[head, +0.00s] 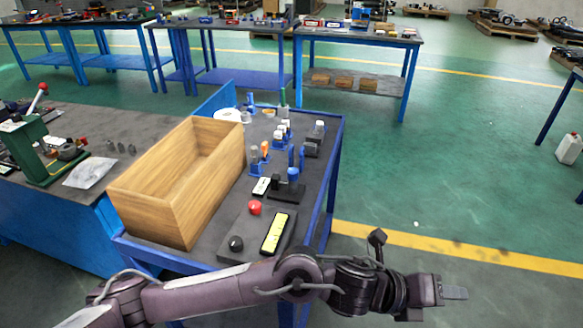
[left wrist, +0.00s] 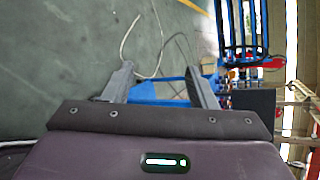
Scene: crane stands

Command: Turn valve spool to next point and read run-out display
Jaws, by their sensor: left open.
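A display with a lit yellow-green screen in a dark frame (head: 275,234) lies on the front part of the near bench in the head view; its reading is too small to make out. A dark stand with blue parts (head: 287,187) is just behind it. I cannot tell whether it holds the valve spool. My left gripper (head: 453,292) is to the right of the bench, over the floor and apart from everything. In the left wrist view, its two fingers (left wrist: 161,80) are spread with nothing between them. My right gripper is not in view.
An open wooden box (head: 178,212) takes up the bench's left side. A red knob (head: 255,208) and a black knob (head: 236,243) are near the display. Small blue and white fixtures (head: 282,132) stand farther back.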

